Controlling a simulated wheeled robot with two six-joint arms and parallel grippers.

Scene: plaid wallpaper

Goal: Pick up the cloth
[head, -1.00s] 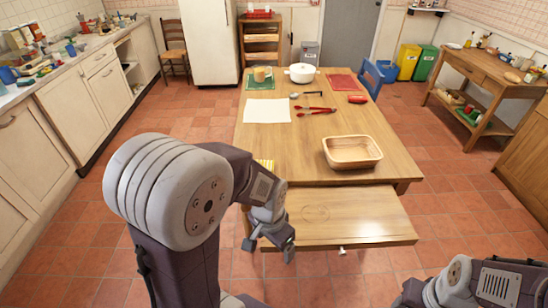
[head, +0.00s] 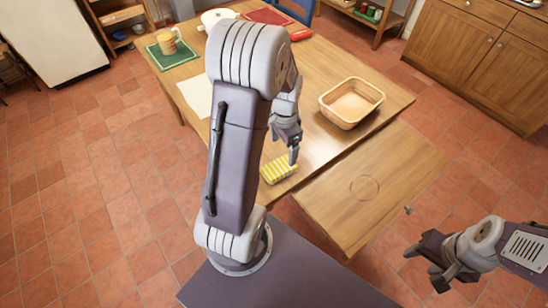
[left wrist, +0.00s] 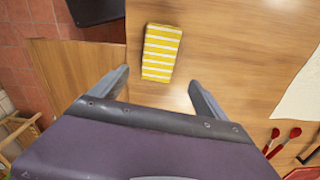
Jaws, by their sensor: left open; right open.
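The cloth (head: 279,170) is a small folded yellow piece with white stripes. It lies on the table (head: 232,142) near its front left corner, and it also shows in the left wrist view (left wrist: 162,50). My left gripper (head: 291,152) is open and hangs just above the cloth. In the left wrist view its two fingers (left wrist: 160,80) stand apart, with the cloth's near end in line with the gap between them; I see nothing held. My right gripper (head: 432,262) is open and empty, over the floor at the lower right, away from the table.
A wooden basket (head: 351,103) stands on the table right of the cloth. A pulled-out board (head: 335,190) juts from the table's front. A white sheet (head: 196,98), a green mat (head: 172,54) and a red mat (head: 268,16) lie farther back.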

